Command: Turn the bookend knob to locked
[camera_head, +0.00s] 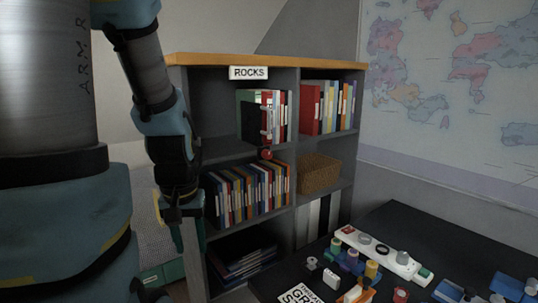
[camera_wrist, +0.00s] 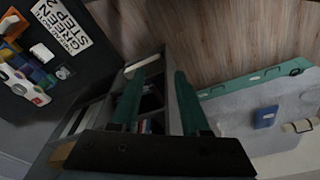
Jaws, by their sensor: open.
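The bookend (camera_head: 239,133) looks like a dark plate beside upright books on the upper left shelf, under the ROCKS label. A pale slender fitting (camera_head: 266,122) stands in front of the books, with a red ball-shaped knob (camera_head: 265,154) at its lower end, by the shelf's front edge. I cannot read any lock marking or the knob's turn angle. My gripper (camera_head: 187,236) hangs pointing down, left of the bookcase and lower than the knob, apart from it. In the wrist view its two green fingers (camera_wrist: 158,80) are spread with nothing between them. The knob is not discernible there.
The grey bookcase (camera_head: 250,61) holds rows of books and a wicker basket (camera_head: 319,174). A dark desk (camera_head: 395,222) at the right carries a white power strip (camera_head: 385,258), a printed sign and small parts. A bed-like surface (camera_wrist: 270,115) lies right in the wrist view.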

